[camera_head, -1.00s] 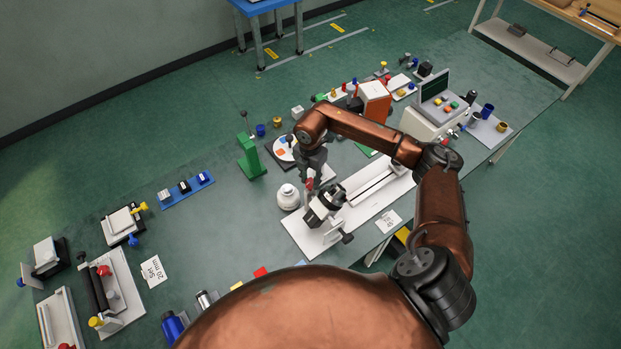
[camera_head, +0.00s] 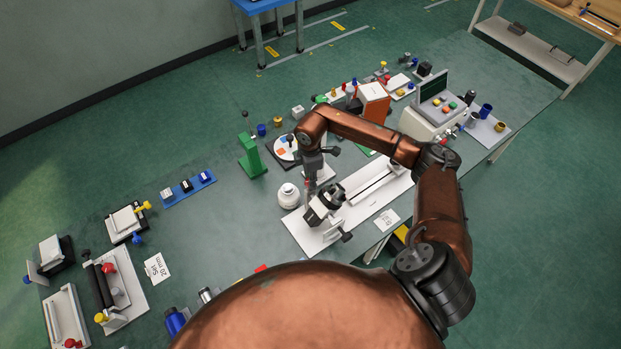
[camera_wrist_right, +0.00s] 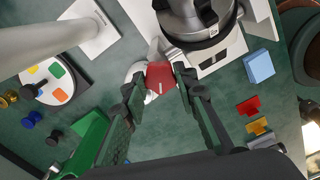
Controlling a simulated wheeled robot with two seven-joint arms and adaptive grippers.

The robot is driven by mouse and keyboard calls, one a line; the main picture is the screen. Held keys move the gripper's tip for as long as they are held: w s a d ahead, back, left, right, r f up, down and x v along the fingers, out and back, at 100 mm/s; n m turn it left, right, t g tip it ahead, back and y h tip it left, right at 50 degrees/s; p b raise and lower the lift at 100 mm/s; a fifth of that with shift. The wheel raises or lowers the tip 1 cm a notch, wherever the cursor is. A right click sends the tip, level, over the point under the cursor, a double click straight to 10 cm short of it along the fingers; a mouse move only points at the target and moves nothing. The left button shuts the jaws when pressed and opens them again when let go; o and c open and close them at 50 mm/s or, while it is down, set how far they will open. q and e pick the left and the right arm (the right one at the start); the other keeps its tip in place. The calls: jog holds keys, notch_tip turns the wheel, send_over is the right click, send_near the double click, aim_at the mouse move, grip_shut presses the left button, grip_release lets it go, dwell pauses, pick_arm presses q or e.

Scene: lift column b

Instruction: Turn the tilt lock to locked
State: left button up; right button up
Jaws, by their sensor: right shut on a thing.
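The tilt lock appears to be the red knob (camera_wrist_right: 160,76) with a short white line on its face, in the right wrist view. It sits beside a grey and black round unit (camera_wrist_right: 205,22). My right gripper (camera_wrist_right: 158,88) is shut on the knob, one finger on each side. In the head view my right gripper (camera_head: 311,183) points down beside the black and white unit (camera_head: 323,204) on its white base plate (camera_head: 304,236). The knob is mostly hidden there. My left gripper is not in view.
A white round pot (camera_head: 288,196) stands just left of the gripper. A green stand (camera_head: 252,158) and a disc with coloured patches (camera_head: 284,150) are farther back. A control box (camera_head: 432,108) stands at the right. The bench between the pot and the left fixtures is largely clear.

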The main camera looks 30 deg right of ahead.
jog(key=shift+d+r, duration=0.1)
dwell(0.4)
jog(key=o, duration=1.1)
jog(key=shift+o, duration=0.2)
notch_tip(320, 180, up, 12)
